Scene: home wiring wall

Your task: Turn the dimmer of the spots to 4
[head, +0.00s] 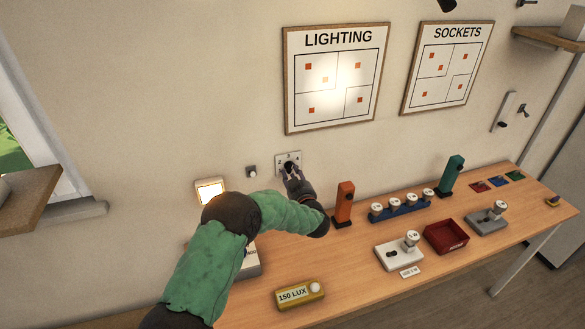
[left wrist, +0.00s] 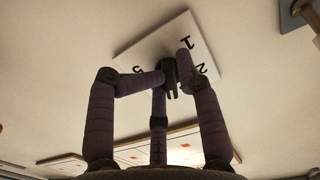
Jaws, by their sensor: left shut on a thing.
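The dimmer (head: 280,158) is a small white plate with a dark knob on the wall, below the lighting board. It also shows in the left wrist view as a tilted white plate (left wrist: 148,50) with the numbers 5, 1 and 2 in sight. My left gripper (head: 291,172) is at the plate, its fingers shut around the dark knob (left wrist: 171,76). The fingers cover most of the knob and part of the scale, so I cannot tell which number the knob points to. My right gripper is not in view.
A lit square lamp (head: 210,190) and a small grey knob (head: 252,171) are on the wall left of the dimmer. On the bench (head: 355,290) stand an orange tool (head: 344,203), a blue bulb rack (head: 400,209), a red tray (head: 447,238) and a 150 LUX meter (head: 299,294).

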